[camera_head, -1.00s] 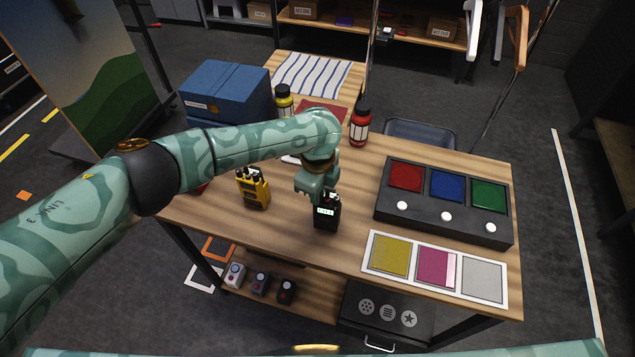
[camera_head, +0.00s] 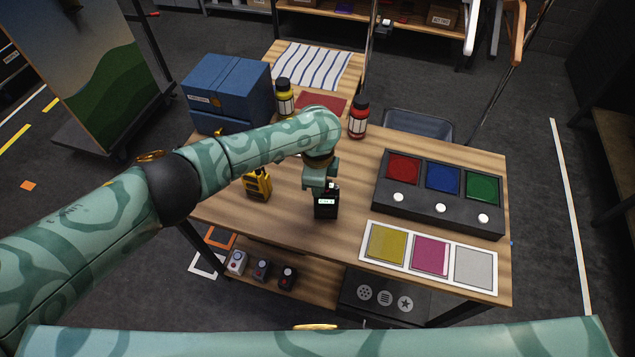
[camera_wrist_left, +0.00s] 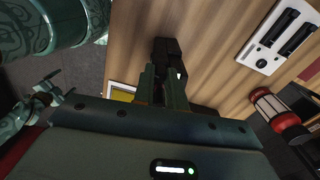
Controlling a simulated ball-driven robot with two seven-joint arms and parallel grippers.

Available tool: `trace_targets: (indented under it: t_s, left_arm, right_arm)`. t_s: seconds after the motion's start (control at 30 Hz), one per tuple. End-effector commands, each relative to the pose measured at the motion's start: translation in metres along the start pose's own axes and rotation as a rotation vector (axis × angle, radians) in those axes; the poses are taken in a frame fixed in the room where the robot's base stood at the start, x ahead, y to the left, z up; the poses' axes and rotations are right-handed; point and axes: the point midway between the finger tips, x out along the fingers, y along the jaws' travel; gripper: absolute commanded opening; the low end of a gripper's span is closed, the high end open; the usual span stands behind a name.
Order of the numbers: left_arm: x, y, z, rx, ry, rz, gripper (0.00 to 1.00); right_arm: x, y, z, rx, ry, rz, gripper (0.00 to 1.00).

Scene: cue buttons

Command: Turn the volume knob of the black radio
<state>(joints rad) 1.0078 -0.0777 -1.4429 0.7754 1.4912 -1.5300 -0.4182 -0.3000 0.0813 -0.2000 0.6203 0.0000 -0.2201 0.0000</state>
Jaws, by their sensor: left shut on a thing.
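The black radio (camera_head: 326,209) stands on the wooden table in the head view, with a small lit display near its top. My left gripper (camera_head: 322,187) reaches down onto the radio's top and is shut there on the volume knob; the fingers hide the knob itself. In the left wrist view the fingers (camera_wrist_left: 163,90) are close together, with a dark part of the radio (camera_wrist_left: 168,55) at their tips. I cannot make out how far the knob is turned.
A yellow radio (camera_head: 257,185) stands left, partly behind my arm. A black box with coloured panels and white buttons (camera_head: 440,209) and a card of coloured squares (camera_head: 367,256) lie right. Behind are a red bottle (camera_head: 358,118), a yellow bottle (camera_head: 284,100) and a blue box (camera_head: 230,90).

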Motion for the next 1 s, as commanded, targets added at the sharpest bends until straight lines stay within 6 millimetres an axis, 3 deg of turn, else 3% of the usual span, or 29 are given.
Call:
trace_targets:
  t_s: [0.63, 0.67, 0.73, 1.0]
  left_arm:
    - [-0.0005, -0.0003, 0.0001, 0.001, 0.0, -0.001, 0.0]
    - [-0.0005, -0.0003, 0.0, 0.001, 0.0, -0.001, 0.16]
    - [-0.0005, -0.0003, 0.0, 0.001, 0.0, -0.001, 0.36]
    - [-0.0008, -0.0002, 0.0, 0.001, 0.0, 0.0, 0.36]
  right_arm:
    - [-0.0001, -0.0003, -0.0001, 0.0, 0.0, 0.0, 0.86]
    - [-0.0001, -0.0004, -0.0001, 0.0, 0.0, 0.0, 0.86]
    - [-0.0001, -0.0006, -0.0002, 0.001, 0.0, -0.001, 0.86]
    - [-0.0003, -0.0016, -0.0005, 0.001, 0.001, -0.002, 0.86]
